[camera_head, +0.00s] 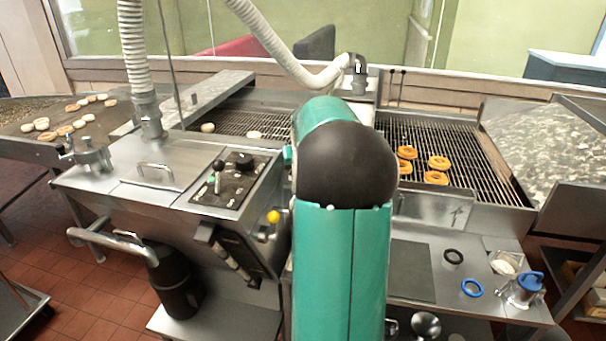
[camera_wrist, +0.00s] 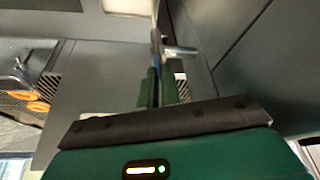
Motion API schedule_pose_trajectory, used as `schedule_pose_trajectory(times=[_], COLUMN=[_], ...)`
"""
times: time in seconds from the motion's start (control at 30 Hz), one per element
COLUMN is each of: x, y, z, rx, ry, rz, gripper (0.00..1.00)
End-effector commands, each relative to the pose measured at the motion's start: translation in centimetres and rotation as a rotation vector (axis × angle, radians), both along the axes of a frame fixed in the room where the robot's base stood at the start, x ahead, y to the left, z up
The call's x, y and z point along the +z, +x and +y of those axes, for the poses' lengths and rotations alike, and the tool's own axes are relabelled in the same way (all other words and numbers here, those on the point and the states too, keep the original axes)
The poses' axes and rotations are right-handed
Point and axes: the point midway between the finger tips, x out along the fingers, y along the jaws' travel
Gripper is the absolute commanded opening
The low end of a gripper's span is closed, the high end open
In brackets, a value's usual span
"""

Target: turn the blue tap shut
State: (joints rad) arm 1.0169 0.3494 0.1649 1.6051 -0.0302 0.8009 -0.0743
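In the wrist view, the blue tap (camera_wrist: 157,47) shows as a narrow, dark blue upright strip, seen nearly edge-on. A short metal pipe (camera_wrist: 181,50) sticks out to the right beside it. My gripper (camera_wrist: 157,75) has its two dark green fingers close together, one on each side of the strip's lower end, and looks shut on it. The exact contact is dim and small. In the head view, my teal arm hides my gripper, and I cannot make out the tap.
In the head view, a steel machine with a control panel (camera_head: 236,181) stands left of my arm. A grill (camera_head: 455,150) with orange rings lies behind right. A blue-lidded pot (camera_head: 526,288) and a blue ring (camera_head: 472,287) are on the right counter.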

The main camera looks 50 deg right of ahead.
Motion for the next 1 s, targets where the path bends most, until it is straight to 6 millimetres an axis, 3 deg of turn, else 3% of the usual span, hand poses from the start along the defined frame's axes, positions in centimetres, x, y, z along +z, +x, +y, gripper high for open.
schedule_pose_trajectory(times=[0.27, 0.3, 0.4, 0.77, 1.0], x=[0.1, 0.1, 0.1, 0.6, 4.4], y=[0.2, 0.2, 0.1, -0.1, -1.2], z=[-0.1, -0.1, 0.0, 0.1, 1.2], rx=[0.001, 0.001, 0.001, 0.001, 0.001], ry=[-0.004, -0.004, -0.003, -0.003, -0.006], rz=[-0.005, -0.005, -0.004, -0.003, -0.004], gripper=[0.0, 0.12, 0.26, 0.26, 0.26])
